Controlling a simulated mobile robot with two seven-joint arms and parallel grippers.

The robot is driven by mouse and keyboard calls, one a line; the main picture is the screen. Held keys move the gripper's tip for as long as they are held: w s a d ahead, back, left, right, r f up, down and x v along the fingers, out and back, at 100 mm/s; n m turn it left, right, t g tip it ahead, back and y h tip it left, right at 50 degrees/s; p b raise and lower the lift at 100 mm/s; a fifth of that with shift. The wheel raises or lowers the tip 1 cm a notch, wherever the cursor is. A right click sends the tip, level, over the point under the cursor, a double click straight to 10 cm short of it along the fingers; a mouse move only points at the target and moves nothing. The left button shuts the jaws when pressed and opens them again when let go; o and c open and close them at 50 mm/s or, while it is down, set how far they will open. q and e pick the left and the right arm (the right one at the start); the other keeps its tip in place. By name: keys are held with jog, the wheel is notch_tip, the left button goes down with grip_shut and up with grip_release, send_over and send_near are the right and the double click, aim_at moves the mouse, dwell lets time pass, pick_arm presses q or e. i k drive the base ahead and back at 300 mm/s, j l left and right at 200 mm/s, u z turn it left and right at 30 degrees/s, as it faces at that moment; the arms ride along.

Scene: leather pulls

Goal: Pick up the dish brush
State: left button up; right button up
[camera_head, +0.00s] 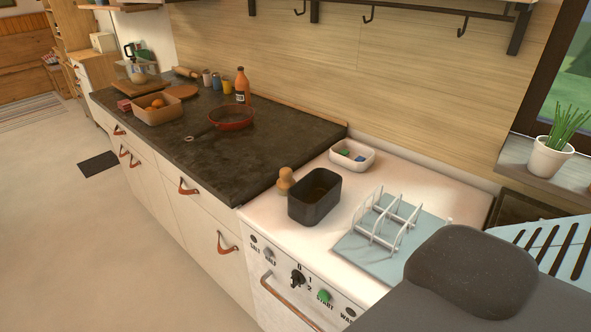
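A small wooden-knobbed item (286,179), which looks like the dish brush, stands on the white counter over the appliance. It is just left of and behind a dark rectangular tub (315,196). Its rounded light-brown top shows; its lower part is small, and bristles cannot be made out clearly. Neither my left nor my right gripper is in view.
A white wire dish rack (388,222) stands on a blue mat (362,250). A white dish (352,155) holds small coloured items. The dark countertop (225,165) bears a red pan (232,117) and an orange bottle (242,85). Floor at left is mostly clear.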

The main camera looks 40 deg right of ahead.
aim_at(286, 181)
jog(key=i+j+z, duration=0.15)
jog(key=i+z, duration=0.3)
jog(key=i+j+z, duration=0.2)
jog(key=z, duration=0.25)
jog(key=i+j+z, duration=0.2)
jog(key=j+z, duration=0.25)
jog(key=i+j+z, duration=0.2)
jog(key=j+z, duration=0.15)
jog(key=z, duration=0.15)
jog(key=i+j+z, duration=0.1)
jog(key=j, duration=0.2)
jog(key=j+z, duration=0.15)
jog(key=j, duration=0.15)
jog(key=i, duration=0.05)
